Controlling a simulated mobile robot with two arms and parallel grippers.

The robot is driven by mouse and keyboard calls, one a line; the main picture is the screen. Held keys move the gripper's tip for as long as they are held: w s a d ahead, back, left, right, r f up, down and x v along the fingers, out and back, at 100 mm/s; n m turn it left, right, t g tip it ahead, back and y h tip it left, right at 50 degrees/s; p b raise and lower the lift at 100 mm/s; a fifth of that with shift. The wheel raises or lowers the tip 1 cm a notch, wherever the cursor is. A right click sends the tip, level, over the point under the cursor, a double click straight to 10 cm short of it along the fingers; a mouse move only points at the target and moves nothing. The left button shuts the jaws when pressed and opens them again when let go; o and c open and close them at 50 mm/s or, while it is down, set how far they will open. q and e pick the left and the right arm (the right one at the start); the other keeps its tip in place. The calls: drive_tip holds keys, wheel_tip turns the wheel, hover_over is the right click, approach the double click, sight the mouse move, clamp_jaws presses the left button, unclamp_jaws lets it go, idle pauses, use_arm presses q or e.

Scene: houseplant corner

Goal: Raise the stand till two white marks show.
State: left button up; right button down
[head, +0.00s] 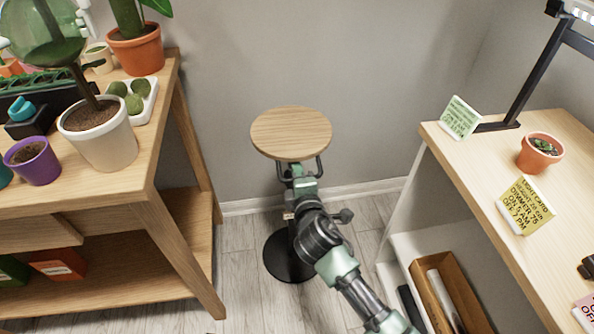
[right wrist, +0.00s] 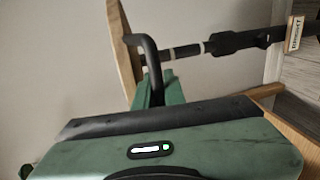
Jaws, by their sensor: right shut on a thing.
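The stand has a round wooden top (head: 291,132), a dark pole and a round black base (head: 284,262) on the floor. My right gripper (head: 303,180) is just under the top, shut on the black handle (right wrist: 152,68) below it. In the right wrist view the pole (right wrist: 186,51) lies sideways, with the top's edge (right wrist: 124,50) at left. Pale bands show on the pole between the top and the thicker dark collar (right wrist: 240,42). A dark knob (head: 346,215) sticks out right of the pole. My arm hides most of the pole in the head view. My left gripper is not in view.
A wooden plant bench (head: 168,95) with several pots stands at left. At right a desk (head: 455,150) holds cards, a small potted succulent (head: 540,151) and a lamp's dark post (head: 533,80). Above the stand's top there is only bare wall.

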drive_tip(key=shift+r, duration=0.25)
drive_tip(key=c, duration=1.8)
unclamp_jaws()
drive_tip(key=shift+o, duration=0.2)
drive_tip(key=shift+f, duration=0.1)
drive_tip(key=shift+s, duration=0.1)
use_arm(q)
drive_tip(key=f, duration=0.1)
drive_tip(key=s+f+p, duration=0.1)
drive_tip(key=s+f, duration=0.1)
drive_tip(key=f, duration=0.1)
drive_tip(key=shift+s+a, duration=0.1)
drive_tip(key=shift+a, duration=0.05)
use_arm(e)
drive_tip(key=v, duration=0.7)
drive_tip(key=shift+s, duration=0.3)
drive_tip(key=shift+d, duration=0.1)
